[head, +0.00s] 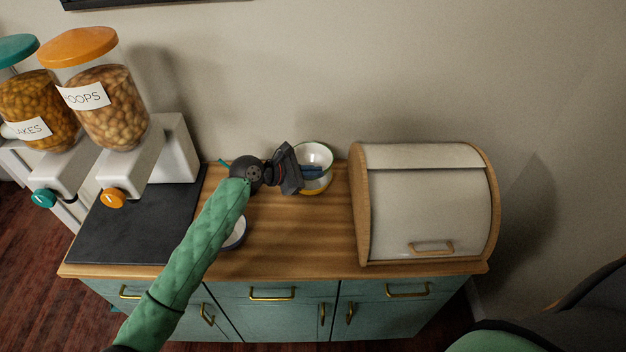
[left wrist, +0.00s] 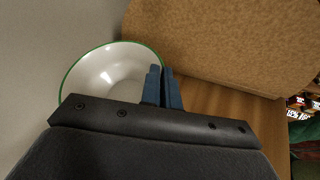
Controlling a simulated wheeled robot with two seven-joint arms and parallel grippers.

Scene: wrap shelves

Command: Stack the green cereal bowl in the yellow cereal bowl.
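The green cereal bowl (head: 316,153), white with a green rim, is at the back of the counter. It also shows in the left wrist view (left wrist: 112,75). A yellow band, seemingly the yellow cereal bowl (head: 313,192), shows just below it; most of that bowl is hidden, and I cannot tell whether the two touch. My left gripper (head: 313,172) reaches in from the left, its blue fingers close together at the green bowl's rim. In the left wrist view the fingers (left wrist: 163,72) appear shut on that rim. My right gripper is out of view.
A white bread box (head: 430,215) with wooden sides stands close on the right. Another bowl (head: 236,233), pale inside, is partly hidden by my left arm. Cereal dispensers (head: 108,105) stand on the left by a dark mat (head: 130,225). The counter's front middle (head: 305,240) is clear.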

